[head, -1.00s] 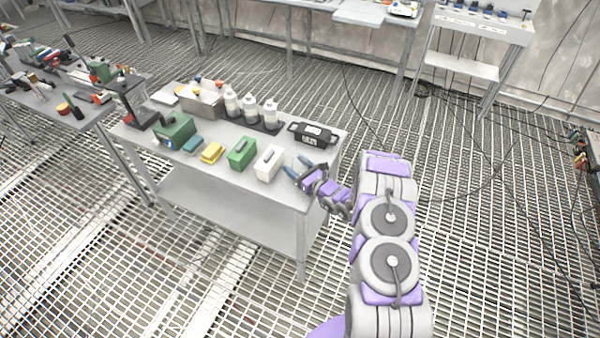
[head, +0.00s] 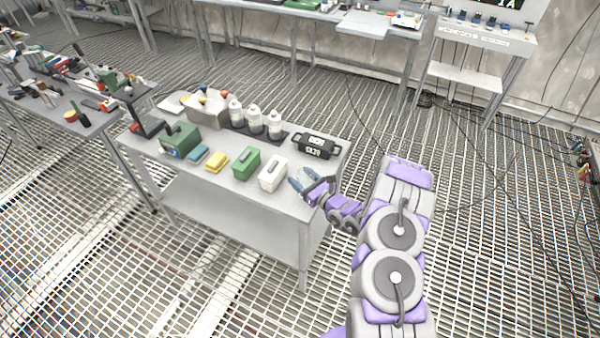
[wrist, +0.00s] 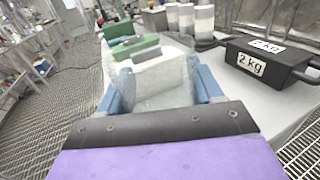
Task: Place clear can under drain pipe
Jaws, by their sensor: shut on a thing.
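A clear, see-through can (wrist: 172,97) is between the blue fingers of my gripper (wrist: 158,90) in the wrist view. Its outline is faint and the boxes behind show through it. In the head view my gripper (head: 302,182) is at the right front end of the grey workbench (head: 235,193), just right of the white box. The can is too faint to make out there. I cannot tell whether it touches the benchtop. I do not make out a drain pipe in either view.
A white box (head: 272,173), a green box (head: 246,163) and a black 2 kg weight (head: 314,146) are near my gripper. White bottles (head: 254,119) stand behind. Another bench (head: 75,108) is at left, a stand (head: 465,68) at back right. Grated floor (head: 500,230) is open at right.

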